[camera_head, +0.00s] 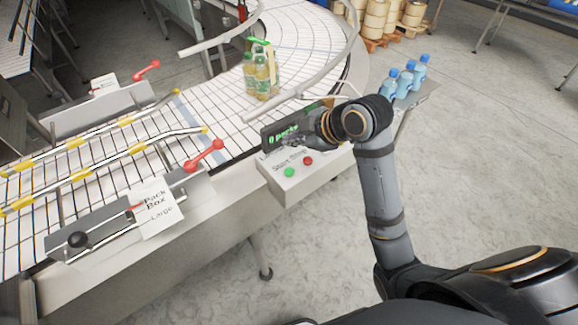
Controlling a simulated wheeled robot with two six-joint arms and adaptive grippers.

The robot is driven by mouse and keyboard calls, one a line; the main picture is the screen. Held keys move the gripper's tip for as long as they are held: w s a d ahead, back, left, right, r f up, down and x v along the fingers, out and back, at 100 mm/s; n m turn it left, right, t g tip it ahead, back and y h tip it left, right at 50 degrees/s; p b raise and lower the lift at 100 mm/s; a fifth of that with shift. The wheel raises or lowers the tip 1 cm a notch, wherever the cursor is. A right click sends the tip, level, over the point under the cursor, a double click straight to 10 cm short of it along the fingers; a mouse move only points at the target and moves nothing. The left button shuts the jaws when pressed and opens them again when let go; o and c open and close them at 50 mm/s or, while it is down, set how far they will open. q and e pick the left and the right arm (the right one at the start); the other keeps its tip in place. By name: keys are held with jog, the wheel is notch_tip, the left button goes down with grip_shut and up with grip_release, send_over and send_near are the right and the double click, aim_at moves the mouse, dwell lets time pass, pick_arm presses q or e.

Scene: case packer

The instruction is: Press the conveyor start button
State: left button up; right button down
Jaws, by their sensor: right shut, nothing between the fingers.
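A white control box (318,172) is fixed to the side of the conveyor (232,135). On its face are a green button (289,172) and a red button (308,160), with small lettering above them. A dark display (272,133) behind the box reads "0 packs" in green. My right gripper (286,143) is shut and empty. It is in front of the display, above the buttons in the picture, and appears apart from both. It hides part of the display and lettering. My left gripper is out of view.
Green-labelled bottles (262,78) stand grouped on the curved belt. Blue bottles (405,80) stand on a small shelf right of my arm. Rails with red levers (204,156) and a "Pack Box Large" sign (155,207) are at left. Open floor lies at right.

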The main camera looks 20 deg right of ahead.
aim_at(292, 172)
notch_tip(292, 172, down, 8)
jog(key=b, duration=0.8)
jog(key=shift+w+f, duration=0.1)
jog(key=shift+f, duration=0.3)
jog(key=shift+f, duration=0.15)
dwell(0.7)
jog(key=shift+f, duration=0.25)
